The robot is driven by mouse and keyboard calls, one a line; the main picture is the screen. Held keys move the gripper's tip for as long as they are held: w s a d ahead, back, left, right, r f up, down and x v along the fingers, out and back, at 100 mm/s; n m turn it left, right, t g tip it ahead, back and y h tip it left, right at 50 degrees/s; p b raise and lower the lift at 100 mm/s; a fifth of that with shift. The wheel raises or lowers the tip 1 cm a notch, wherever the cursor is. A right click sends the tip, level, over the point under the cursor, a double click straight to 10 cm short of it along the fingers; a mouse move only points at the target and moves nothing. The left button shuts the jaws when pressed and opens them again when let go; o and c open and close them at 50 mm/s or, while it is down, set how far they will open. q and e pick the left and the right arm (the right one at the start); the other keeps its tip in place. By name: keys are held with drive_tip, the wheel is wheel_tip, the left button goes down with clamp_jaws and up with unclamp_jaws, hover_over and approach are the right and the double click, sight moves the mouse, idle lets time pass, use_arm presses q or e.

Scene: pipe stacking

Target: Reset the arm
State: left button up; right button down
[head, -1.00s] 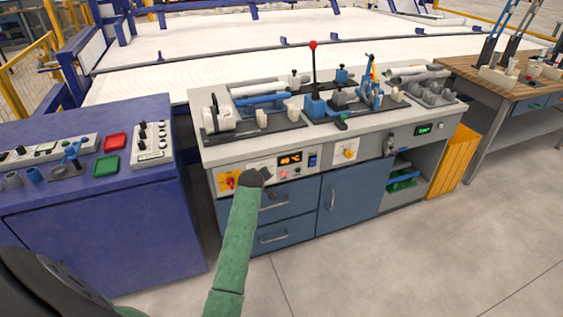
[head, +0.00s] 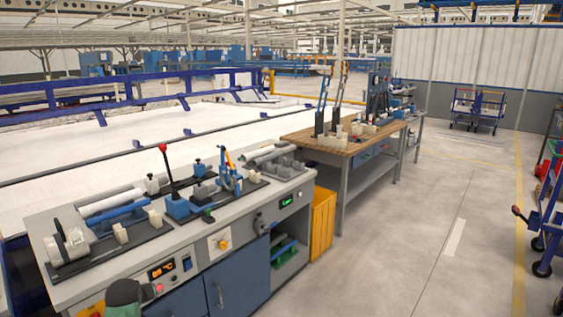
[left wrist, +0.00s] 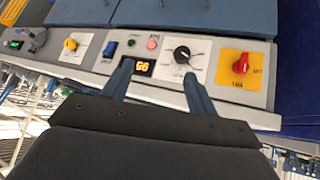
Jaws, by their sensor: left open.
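My left gripper (left wrist: 159,70) is open and empty in the left wrist view. Its two dark blue fingers stand apart in front of the bench's control panel (left wrist: 208,63). They overlap the display and the black dial (left wrist: 182,54) in the picture; I cannot tell whether they touch the panel. In the head view only a green and dark part of my left arm shows at the bottom left, in front of the bench (head: 190,243). My left gripper cannot be made out there. My right gripper is in neither view.
The bench top holds a white pipe (head: 110,202), a blue pipe (head: 119,213) and a red-knobbed lever (head: 164,149). An orange bin (head: 322,224) stands at its right end. A wooden-topped table (head: 330,146) stands beyond. Grey floor (head: 420,240) is open at right.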

use_arm(q)
drive_tip(key=s+d+f+m+g+h, duration=0.2)
drive_tip(key=s+d+m, duration=0.5)
drive_tip(key=s+d, duration=1.5)
drive_tip(key=s+d+f+g, duration=0.1)
drive_tip(key=s+d+f, duration=0.1)
drive_tip(key=s, duration=0.5)
drive_tip(key=s+d+f+g+h, duration=0.1)
drive_tip(key=s+f, duration=0.3)
drive_tip(key=s, duration=0.4)
drive_tip(key=s+d+f+g+h, duration=0.1)
drive_tip(key=s+d+f+g, duration=0.1)
drive_tip(key=s, duration=0.6)
drive_tip(key=shift+s+d+f+m, duration=0.2)
drive_tip(key=shift+d+f+m, duration=0.2)
drive_tip(key=shift+d+f, duration=0.5)
